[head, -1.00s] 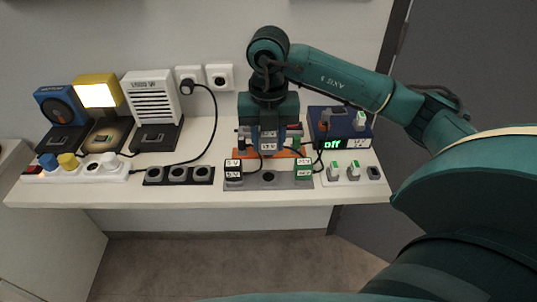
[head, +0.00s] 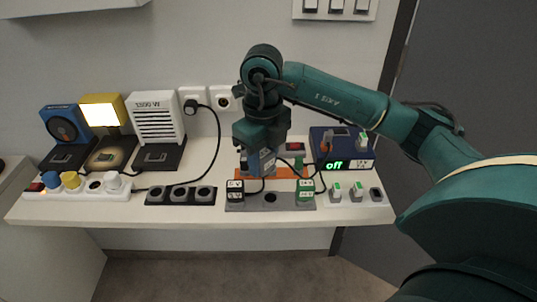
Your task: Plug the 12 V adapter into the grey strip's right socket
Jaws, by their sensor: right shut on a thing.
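The grey strip (head: 284,207) lies at the front edge of the white table. A black adapter with a white label (head: 235,191) stands at its left socket. Its middle socket (head: 269,198) looks empty. A green adapter with a white label (head: 305,190) stands at its right socket. My right gripper (head: 257,160) is shut on a blue adapter with a white label (head: 267,161), above and behind the strip's middle; the label is too small to read. The jaws partly hide the held adapter. My left gripper is not in view.
An orange tray (head: 297,172) lies behind the strip, close to cables. A dark blue box reading "off" (head: 325,145) stands behind right. A white strip with green-marked plugs (head: 347,200) lies right; a black strip (head: 180,204) and a white strip with coloured plugs (head: 85,193) lie left.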

